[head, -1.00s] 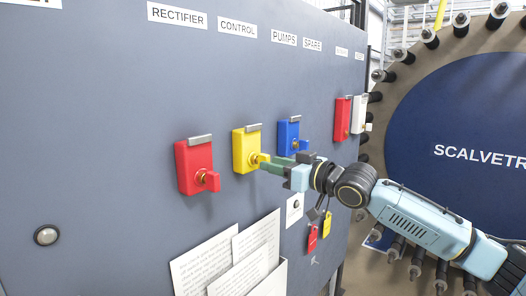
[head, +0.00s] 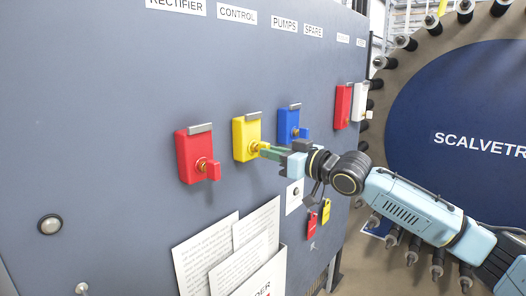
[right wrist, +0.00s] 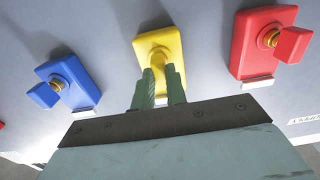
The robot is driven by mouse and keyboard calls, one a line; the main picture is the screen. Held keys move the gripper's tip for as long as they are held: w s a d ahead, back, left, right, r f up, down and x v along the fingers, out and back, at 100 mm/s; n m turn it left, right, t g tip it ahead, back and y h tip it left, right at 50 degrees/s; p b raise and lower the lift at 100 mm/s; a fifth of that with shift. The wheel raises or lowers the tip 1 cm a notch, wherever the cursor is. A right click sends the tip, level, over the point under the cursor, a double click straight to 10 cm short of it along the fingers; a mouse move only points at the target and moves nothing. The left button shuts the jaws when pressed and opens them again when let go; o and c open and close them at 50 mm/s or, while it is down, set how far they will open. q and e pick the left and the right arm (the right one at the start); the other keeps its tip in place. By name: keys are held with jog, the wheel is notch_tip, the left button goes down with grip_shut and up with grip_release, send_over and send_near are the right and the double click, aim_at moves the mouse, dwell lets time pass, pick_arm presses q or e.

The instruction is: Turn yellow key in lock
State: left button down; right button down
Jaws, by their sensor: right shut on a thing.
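The yellow lock (head: 244,139) is on the grey panel under the CONTROL label, and also shows in the right wrist view (right wrist: 170,45). The yellow key (head: 264,148) sits in its brass-coloured keyway. My right gripper (head: 272,152) comes in from the right and is shut on the key's bow. In the right wrist view, the green fingertips (right wrist: 160,84) stand on both sides of the key, hiding most of the bow. The key's exact turn angle cannot be told. My left gripper is out of view.
A red lock (head: 190,155) with a red key is to the left, and a blue lock (head: 287,124) with a blue key is close on the right. A paper holder (head: 268,284) is below. Small red and yellow tags (head: 312,222) hang under my right wrist.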

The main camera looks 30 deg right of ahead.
dwell(0.3)
jog(key=n+p, duration=0.2)
jog(key=n, duration=0.1)
jog(key=shift+r+n+p, duration=0.1)
jog(key=shift+n+p, duration=0.2)
